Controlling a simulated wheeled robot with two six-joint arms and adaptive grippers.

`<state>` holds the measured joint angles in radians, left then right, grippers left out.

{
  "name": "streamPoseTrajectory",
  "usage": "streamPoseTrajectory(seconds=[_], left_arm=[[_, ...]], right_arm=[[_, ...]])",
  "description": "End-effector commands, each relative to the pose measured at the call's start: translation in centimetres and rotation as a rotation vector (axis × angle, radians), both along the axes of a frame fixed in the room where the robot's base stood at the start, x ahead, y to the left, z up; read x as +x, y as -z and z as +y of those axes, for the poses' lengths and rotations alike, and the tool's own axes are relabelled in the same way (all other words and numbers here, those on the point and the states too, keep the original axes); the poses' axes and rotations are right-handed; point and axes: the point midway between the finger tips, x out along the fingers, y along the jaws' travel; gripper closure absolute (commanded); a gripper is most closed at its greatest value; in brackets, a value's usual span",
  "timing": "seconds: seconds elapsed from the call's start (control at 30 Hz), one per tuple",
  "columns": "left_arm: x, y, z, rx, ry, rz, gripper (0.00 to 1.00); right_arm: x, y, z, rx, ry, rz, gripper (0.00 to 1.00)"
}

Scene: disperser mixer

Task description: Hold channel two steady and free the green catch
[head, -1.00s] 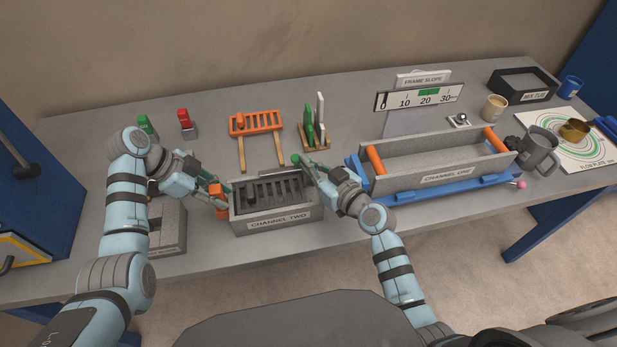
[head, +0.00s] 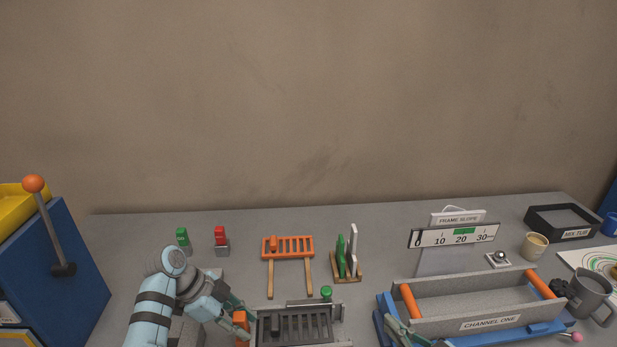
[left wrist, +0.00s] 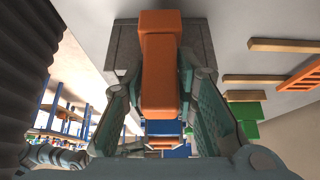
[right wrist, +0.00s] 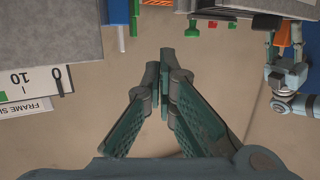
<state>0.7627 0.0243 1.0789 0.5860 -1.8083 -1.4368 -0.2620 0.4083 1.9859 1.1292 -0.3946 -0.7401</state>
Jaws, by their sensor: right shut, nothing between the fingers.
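The grey channel two (head: 300,326) sits at the bottom of the head view, its front partly cut off, with dark slots inside. My left gripper (head: 243,322) is at its left end, shut on the orange handle; in the left wrist view the orange handle (left wrist: 160,75) fills the gap between the fingers. A green knob (head: 326,293), apparently the catch, stands at the right rear of channel two. It also seems to show in the right wrist view (right wrist: 192,29). My right gripper (head: 392,308) is shut and empty, right of channel two beside channel one's left end.
Channel one (head: 485,305), with orange handles and a blue frame, stands right. Behind are an orange rack (head: 287,247), a stand with green and white plates (head: 347,255) and the frame slope gauge (head: 455,237). A grey mug (head: 590,293) is far right.

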Motion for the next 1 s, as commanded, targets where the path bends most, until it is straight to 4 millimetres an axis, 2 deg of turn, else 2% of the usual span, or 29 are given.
streamPoseTrajectory(seconds=[0.27, 0.53, 0.77, 0.9, 1.0], left_arm=[[0.0, -0.1, 0.0, 0.000, -0.001, 0.000, 0.72], [0.0, -1.4, 0.0, 0.000, -0.001, -0.001, 0.72], [0.0, -1.2, 0.0, 0.000, -0.001, -0.001, 0.72], [0.0, -1.2, 0.0, 0.000, -0.001, -0.001, 0.50], [0.0, -1.2, 0.0, 0.000, -0.001, -0.001, 0.49]], right_arm=[[0.0, -0.1, 0.0, 0.000, 0.000, 0.000, 1.00], [0.0, -1.7, 0.0, 0.000, 0.000, 0.000, 1.00], [0.0, -1.5, 0.0, 0.000, 0.000, 0.000, 1.00], [0.0, -1.5, 0.0, 0.000, 0.000, 0.000, 1.00], [0.0, -1.5, 0.0, 0.000, 0.000, 0.000, 1.00]])
